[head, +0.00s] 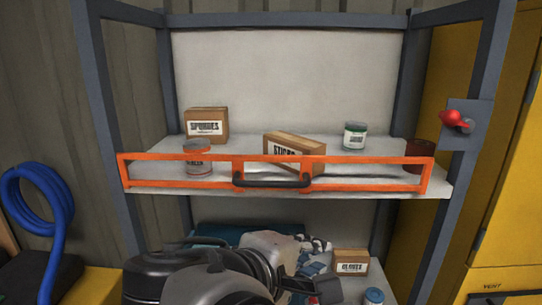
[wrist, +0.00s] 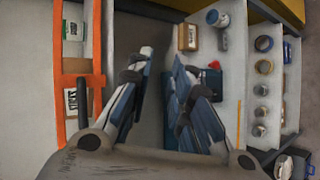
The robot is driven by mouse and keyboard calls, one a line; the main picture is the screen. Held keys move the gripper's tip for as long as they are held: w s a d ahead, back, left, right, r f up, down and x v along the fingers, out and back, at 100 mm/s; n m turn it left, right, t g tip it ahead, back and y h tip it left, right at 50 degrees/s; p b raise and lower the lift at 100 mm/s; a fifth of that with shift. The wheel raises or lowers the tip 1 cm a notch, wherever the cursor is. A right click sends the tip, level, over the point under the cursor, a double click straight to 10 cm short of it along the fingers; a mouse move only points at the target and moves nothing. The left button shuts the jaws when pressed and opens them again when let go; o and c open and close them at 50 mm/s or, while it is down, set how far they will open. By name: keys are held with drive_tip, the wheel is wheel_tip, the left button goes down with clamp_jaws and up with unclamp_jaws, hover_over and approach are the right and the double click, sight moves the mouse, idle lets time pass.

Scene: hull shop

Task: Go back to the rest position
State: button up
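My gripper (wrist: 163,58) shows in the wrist view with its two fingers apart and nothing visible between them, so it is open. In the head view my dark arm reaches in from the bottom middle, in front of the lower shelf. It hides part of that shelf. The orange guard rail (head: 210,159) runs across the front of the upper shelf, with a black handle (head: 272,181) at its middle. In the wrist view the orange rail (wrist: 97,40) is left of my fingers, apart from them.
A gloves box (head: 351,262) and cloths sit below. A red knob (head: 452,118) is on the right post. A blue hose (head: 38,200) hangs left.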

drive_tip(key=s+d+f+m+g+y+b, duration=0.1)
drive_tip(key=s+d+f+m+g+b, duration=0.3)
drive_tip(key=d+f, duration=0.6)
drive_tip(key=s+f+m+y+b, duration=0.3)
drive_tip(key=s+f+b, duration=0.1)
drive_tip(key=f, duration=0.4)
drive_tip(key=s+a+f+m+g+y+b, duration=0.1)
drive_tip(key=s+f+m+y+b, duration=0.2)
drive_tip(key=s+f, duration=0.3)
wheel_tip(320, 180, down, 3)
drive_tip(key=shift+a+r+m+y+b, duration=0.15)
drive_tip(key=shift+m+y+b, duration=0.15)
drive_tip(key=shift+m+b, duration=0.35)
